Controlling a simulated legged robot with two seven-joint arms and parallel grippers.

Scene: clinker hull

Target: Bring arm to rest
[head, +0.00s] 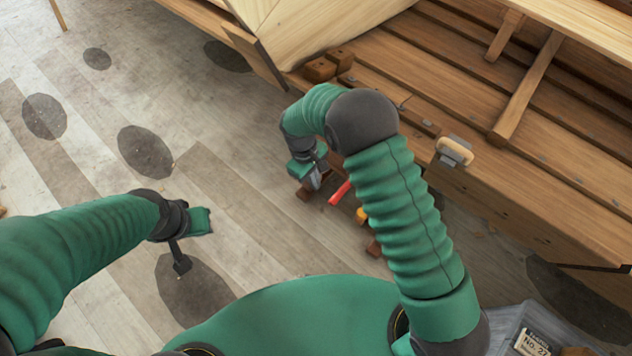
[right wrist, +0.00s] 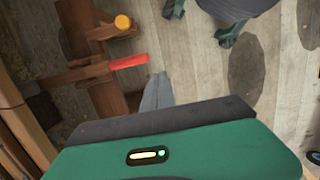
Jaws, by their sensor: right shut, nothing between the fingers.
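My right arm arches in the middle of the head view, with its green and grey gripper (head: 314,182) hanging low near the hull's side. In the right wrist view the right gripper's grey fingertips (right wrist: 157,92) are together, with nothing between them. They point beside a red handle (right wrist: 128,62) and appear apart from it. My left arm reaches in from the left of the head view. Its dark gripper (head: 181,262) points down over the floor, and whether its fingers are parted is not clear.
The wooden hull (head: 470,110) fills the upper right. A wood-handled tool (head: 455,151) sits on its edge. Wooden blocks (head: 320,70) lie at the hull's corner. The red handle (head: 340,193) and a yellow-ended piece (head: 361,216) lie below the right arm. Open floor (head: 90,150) is at left.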

